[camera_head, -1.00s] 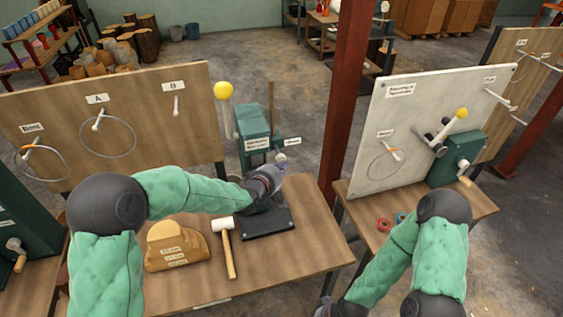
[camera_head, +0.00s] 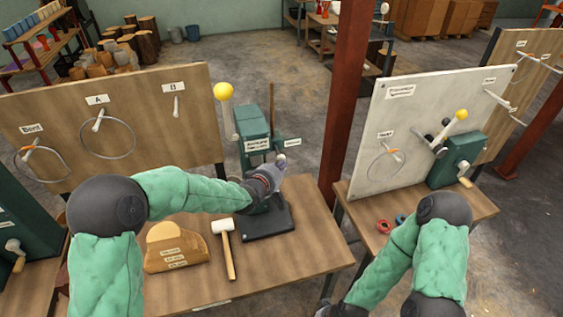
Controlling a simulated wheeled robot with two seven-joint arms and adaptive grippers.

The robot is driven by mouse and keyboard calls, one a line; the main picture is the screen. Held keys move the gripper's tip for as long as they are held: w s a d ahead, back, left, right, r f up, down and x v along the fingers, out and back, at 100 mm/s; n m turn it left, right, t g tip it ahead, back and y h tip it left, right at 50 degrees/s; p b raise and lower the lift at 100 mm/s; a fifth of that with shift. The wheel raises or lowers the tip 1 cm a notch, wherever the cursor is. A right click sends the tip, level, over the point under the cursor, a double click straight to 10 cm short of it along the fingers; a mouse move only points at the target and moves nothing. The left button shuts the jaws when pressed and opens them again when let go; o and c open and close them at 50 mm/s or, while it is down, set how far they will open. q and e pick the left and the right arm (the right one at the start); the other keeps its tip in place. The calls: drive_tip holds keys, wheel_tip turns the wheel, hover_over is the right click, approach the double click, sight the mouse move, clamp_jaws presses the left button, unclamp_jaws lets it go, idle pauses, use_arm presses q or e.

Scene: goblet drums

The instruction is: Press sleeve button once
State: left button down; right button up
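A green press machine (camera_head: 253,125) stands on a black base (camera_head: 268,223) on the wooden table. It has a white label on its front and a lever with a yellow ball (camera_head: 223,91) at its left. A small white label beside it, too small to read, marks its right side, where the sleeve button may be; I cannot make the button out. My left gripper (camera_head: 277,172) is in front of the machine, near its right side. Its fingers are small and dark, so their opening is unclear. My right gripper (camera_head: 326,310) shows only partly at the bottom edge.
A white mallet (camera_head: 226,245) and a tan wooden block (camera_head: 176,248) lie on the table (camera_head: 310,262) left of the base. A board with rings (camera_head: 140,95) stands behind. A red post (camera_head: 344,100) and a second bench with a white panel (camera_head: 425,110) are to the right.

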use_arm(q)
drive_tip(key=shift+w+a, duration=0.2)
drive_tip(key=shift+w, duration=0.4)
idle(0.5)
drive_tip(key=shift+s+b, duration=0.15)
drive_tip(key=shift+b, duration=0.15)
drive_tip(key=shift+s+d+b, duration=0.15)
drive_tip(key=shift+s+d, duration=0.05)
drive_tip(key=shift+s, duration=0.35)
drive_tip(key=shift+s+d+b, duration=0.15)
drive_tip(key=shift+s+d, duration=0.05)
drive_tip(key=shift+s, duration=0.35)
drive_tip(key=s, duration=0.1)
drive_tip(key=s+d, duration=0.1)
drive_tip(key=s, duration=0.2)
drive_tip(key=shift+s+d+b, duration=0.3)
drive_tip(key=shift+s+b, duration=0.1)
